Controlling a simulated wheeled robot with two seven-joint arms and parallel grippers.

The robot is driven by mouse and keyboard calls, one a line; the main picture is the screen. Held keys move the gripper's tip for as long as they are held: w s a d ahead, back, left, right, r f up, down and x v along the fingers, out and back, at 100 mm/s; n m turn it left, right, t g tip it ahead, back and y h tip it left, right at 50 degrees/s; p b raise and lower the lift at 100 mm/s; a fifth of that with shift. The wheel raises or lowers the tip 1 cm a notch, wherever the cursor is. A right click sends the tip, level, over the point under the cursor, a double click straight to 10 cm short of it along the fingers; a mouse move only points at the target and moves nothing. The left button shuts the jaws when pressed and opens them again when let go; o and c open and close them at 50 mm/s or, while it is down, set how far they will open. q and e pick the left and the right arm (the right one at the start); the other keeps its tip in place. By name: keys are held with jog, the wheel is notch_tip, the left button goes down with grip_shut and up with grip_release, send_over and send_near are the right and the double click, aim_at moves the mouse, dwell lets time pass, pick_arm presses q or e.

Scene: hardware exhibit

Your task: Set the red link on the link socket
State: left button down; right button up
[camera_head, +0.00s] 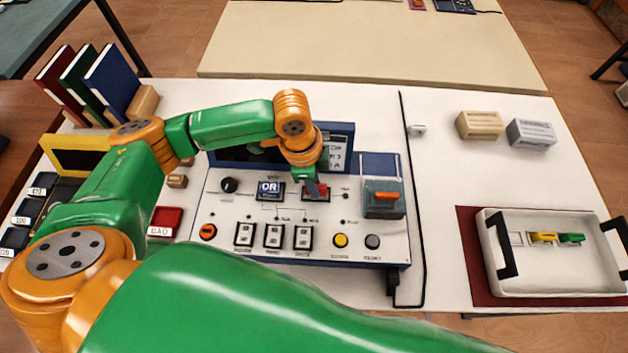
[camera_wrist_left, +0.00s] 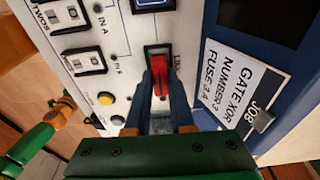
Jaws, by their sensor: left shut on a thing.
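The red link (camera_wrist_left: 161,78) is between the fingertips of my left gripper (camera_wrist_left: 160,88), which is shut on it. In the wrist view it lies over the black-framed link socket (camera_wrist_left: 151,49) on the panel. Whether it is fully seated or just above the socket I cannot tell. In the head view my left gripper (camera_head: 314,187) points down at the socket, and a little red of the link (camera_head: 321,190) shows there, mostly covered by the fingers. My right gripper is out of view.
The control panel (camera_head: 215,232) has switches, buttons and a raised blue back housing close to the gripper. A clear-covered box with an orange handle (camera_head: 385,196) stands right of the socket. A white tray (camera_head: 492,250) with yellow and green links lies far right. My green arm crosses the front.

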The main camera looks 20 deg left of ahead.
pick_arm(q)
jog(key=shift+r+p, duration=0.1)
jog(key=shift+p, duration=0.45)
jog(key=shift+f+b, duration=0.35)
jog(key=shift+f, duration=0.35)
jog(key=c, duration=1.1)
grip_release()
jog(key=shift+o, duration=0.2)
